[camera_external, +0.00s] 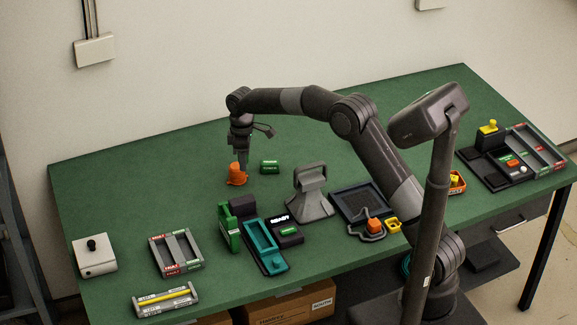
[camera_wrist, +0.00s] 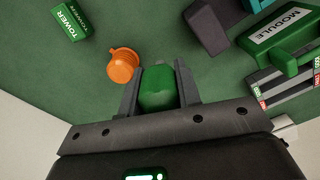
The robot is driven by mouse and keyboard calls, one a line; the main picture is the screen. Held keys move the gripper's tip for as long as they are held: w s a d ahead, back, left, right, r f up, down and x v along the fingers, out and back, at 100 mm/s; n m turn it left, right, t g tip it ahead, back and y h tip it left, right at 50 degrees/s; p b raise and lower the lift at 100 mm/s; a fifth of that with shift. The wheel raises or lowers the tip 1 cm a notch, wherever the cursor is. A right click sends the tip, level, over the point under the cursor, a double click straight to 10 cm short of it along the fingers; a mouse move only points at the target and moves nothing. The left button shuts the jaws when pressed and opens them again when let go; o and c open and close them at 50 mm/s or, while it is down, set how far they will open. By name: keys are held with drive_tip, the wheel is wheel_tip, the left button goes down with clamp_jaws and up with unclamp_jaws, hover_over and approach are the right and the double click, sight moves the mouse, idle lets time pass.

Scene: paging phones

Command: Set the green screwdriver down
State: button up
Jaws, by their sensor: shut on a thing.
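The green screwdriver shows in the wrist view as a rounded green handle (camera_wrist: 158,88) with a small grey end beyond it. My gripper (camera_wrist: 160,85) is shut on this handle, one finger on each side. In the external view my gripper (camera_external: 242,166) points down over the far left part of the green table (camera_external: 330,130), just behind an orange flanged part (camera_external: 236,175). I cannot make out the screwdriver there, nor tell whether it touches the table.
The orange part (camera_wrist: 123,66) is close beside my left finger in the wrist view. A green TOWER box (camera_external: 270,167) stands to its right. A green module (camera_external: 229,228), teal tray (camera_external: 264,245) and grey stand (camera_external: 310,194) are nearer the front. The table left of the orange part is clear.

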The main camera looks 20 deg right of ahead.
drive_tip(key=shift+n, duration=0.4)
drive_tip(key=s+a+f, duration=0.1)
drive_tip(key=a+f, duration=0.1)
drive_tip(key=a, duration=0.3)
drive_tip(key=a+f, duration=0.2)
drive_tip(key=a, duration=0.4)
drive_tip(key=s+a+f, duration=0.1)
drive_tip(key=a+f, duration=0.2)
drive_tip(key=a, duration=0.3)
drive_tip(key=shift+s, duration=0.35)
drive_tip(key=shift+a+f, duration=0.15)
drive_tip(key=shift+f, duration=1.9)
drive_tip(key=shift+f, duration=0.15)
drive_tip(key=o, duration=1)
drive_tip(key=shift+c, duration=0.2)
wheel_tip(320, 180, up, 12)
drive_tip(key=shift+r, duration=0.2)
